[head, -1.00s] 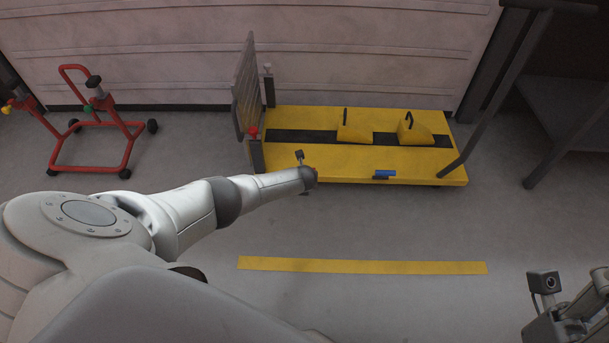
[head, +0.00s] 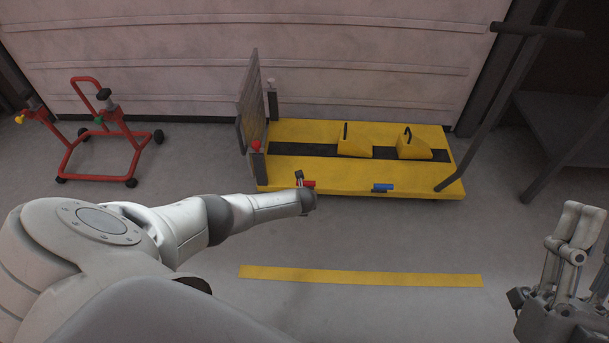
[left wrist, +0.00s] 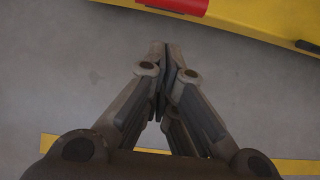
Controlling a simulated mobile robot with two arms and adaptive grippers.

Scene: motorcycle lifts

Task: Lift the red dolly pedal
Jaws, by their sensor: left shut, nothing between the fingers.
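A red pedal (head: 310,184) sticks out at the near side of the low yellow platform (head: 285,178), partly hidden by my left wrist. A red piece (left wrist: 185,4) on the yellow edge also shows at the top of the left wrist view. My left gripper (left wrist: 166,50) is shut and empty over the grey floor, short of the red piece and apart from it in that picture. In the head view its fingers are hidden under the wrist. My right gripper (head: 583,212) is at the lower right, its fingers close together, away from the platform.
A blue pedal (head: 383,187) sits further right on the platform's near edge. A red wheeled frame (head: 95,178) stands at the left. A dark post (head: 480,120) rises at the platform's right end. Floor around the yellow line (head: 360,279) is clear.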

